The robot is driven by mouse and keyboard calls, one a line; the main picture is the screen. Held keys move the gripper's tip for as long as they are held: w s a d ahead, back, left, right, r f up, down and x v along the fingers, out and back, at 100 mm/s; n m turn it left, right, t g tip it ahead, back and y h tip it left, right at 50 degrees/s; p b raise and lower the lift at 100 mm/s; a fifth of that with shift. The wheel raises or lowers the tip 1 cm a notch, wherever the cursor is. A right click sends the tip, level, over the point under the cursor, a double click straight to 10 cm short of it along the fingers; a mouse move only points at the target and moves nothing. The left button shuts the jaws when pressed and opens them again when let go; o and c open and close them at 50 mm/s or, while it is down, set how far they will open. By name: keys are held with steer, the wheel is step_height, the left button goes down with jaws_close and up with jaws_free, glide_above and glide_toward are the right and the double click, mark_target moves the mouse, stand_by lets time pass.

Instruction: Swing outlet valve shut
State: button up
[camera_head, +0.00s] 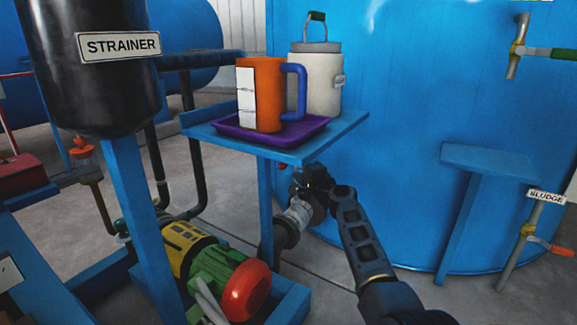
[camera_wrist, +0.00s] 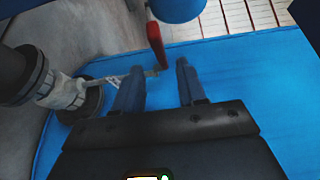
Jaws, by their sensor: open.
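The outlet valve's red lever (camera_wrist: 156,46) shows in the wrist view, just beyond my fingertips and roughly in line with the gap between them. Its lower end meets a small metal stem by the pipe. The pale valve body (camera_wrist: 66,93) sits between dark flanges at the left of that view. In the head view the pale pipe fitting (camera_head: 297,214) shows below the shelf, partly hidden by my arm. My gripper (camera_wrist: 160,70) is open, with nothing visible held between its fingers; contact with the lever cannot be told. In the head view my gripper (camera_head: 308,180) is small and dark beside the tank.
The blue tank (camera_head: 420,90) stands close behind my gripper. A blue shelf (camera_head: 340,127) overhangs it, carrying a purple tray (camera_head: 228,127), an orange mug (camera_head: 267,85) and a grey canister (camera_head: 318,85). A pump (camera_head: 245,285) stands lower left; a sludge valve (camera_head: 535,235) is far right.

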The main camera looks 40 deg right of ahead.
steer(key=shift+w+d+b, duration=0.15)
steer(key=shift+w+b, duration=0.3)
steer(key=shift+w, duration=0.5)
steer(key=shift+w+d+b, duration=0.2)
steer(key=shift+w+b, duration=0.3)
steer(key=shift+w, duration=0.4)
steer(key=shift+w+d+b, duration=0.15)
steer(key=shift+w+b, duration=0.3)
steer(key=shift+w, duration=0.5)
jaws_close()
